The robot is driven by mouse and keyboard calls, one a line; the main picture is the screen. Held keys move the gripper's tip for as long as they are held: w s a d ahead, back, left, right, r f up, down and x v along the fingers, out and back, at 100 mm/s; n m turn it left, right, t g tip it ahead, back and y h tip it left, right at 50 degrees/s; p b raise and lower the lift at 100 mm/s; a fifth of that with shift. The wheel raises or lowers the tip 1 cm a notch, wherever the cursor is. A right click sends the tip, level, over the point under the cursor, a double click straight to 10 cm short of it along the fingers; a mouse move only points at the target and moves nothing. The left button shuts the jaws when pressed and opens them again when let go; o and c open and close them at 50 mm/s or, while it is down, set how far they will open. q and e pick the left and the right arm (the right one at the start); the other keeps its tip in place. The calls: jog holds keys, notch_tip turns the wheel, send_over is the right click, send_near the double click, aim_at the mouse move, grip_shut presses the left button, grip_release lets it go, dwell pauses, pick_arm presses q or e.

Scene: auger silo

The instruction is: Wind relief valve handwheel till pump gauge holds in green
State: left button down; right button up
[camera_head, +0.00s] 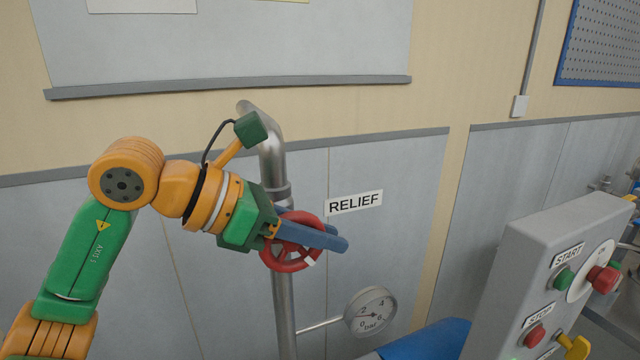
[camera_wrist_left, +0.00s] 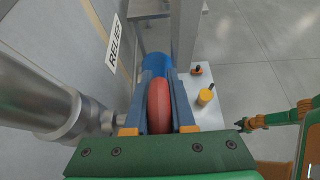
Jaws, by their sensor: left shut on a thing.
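The red relief valve handwheel (camera_head: 276,258) is mounted on the vertical metal pipe (camera_head: 283,305), beside a RELIEF label (camera_head: 354,202). A small white mark shows on its lower right rim. My left gripper (camera_head: 318,236) is shut on the handwheel, its blue fingers across it. In the left wrist view the red rim (camera_wrist_left: 159,104) sits between the two fingers. The round pump gauge (camera_head: 370,312), marked in bar, is low on a side pipe. Its needle seems to point left, near the low numbers; I cannot make out a green band. An arm at the right of the wrist view ends in what seems my right gripper (camera_wrist_left: 244,125).
A grey control box (camera_head: 545,262) with a green START button (camera_head: 563,280), a red STOP button (camera_head: 535,336) and a red emergency button (camera_head: 603,278) stands at the right. The grey wall panels are close behind the pipe.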

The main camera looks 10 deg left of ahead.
aim_at(310, 213)
pick_arm(q)
jog(key=g+y+p, duration=0.1)
jog(key=y+p, duration=0.1)
jog(key=p, duration=0.2)
jog(key=f+g+y+p, duration=0.1)
jog(key=g+y+p, duration=0.1)
jog(key=p, duration=0.1)
jog(key=shift+s+a+y+p, duration=0.1)
jog(key=shift+y+p, duration=0.2)
jog(key=shift+p, duration=0.05)
jog(key=shift+s+a+f+g+y+p, duration=0.1)
jog(key=shift+f+g+y+p, duration=0.25)
jog(key=shift+y, duration=0.2)
jog(key=shift+a+f+g+y+p, duration=0.1)
jog(key=shift+f+g+y+p, duration=0.15)
jog(key=shift+g+y, duration=0.25)
jog(key=shift+s+a+f+g+y, duration=0.1)
jog(key=shift+a+f+g+y, duration=0.15)
jog(key=shift+g+y, duration=0.35)
jog(key=shift+s+a+f+g+y, duration=0.1)
jog(key=shift+f+g+y, duration=0.2)
jog(key=shift+y, duration=0.55)
jog(key=c, duration=0.8)
grip_release()
jog(key=shift+o, duration=0.2)
notch_tip(310, 213, up, 7)
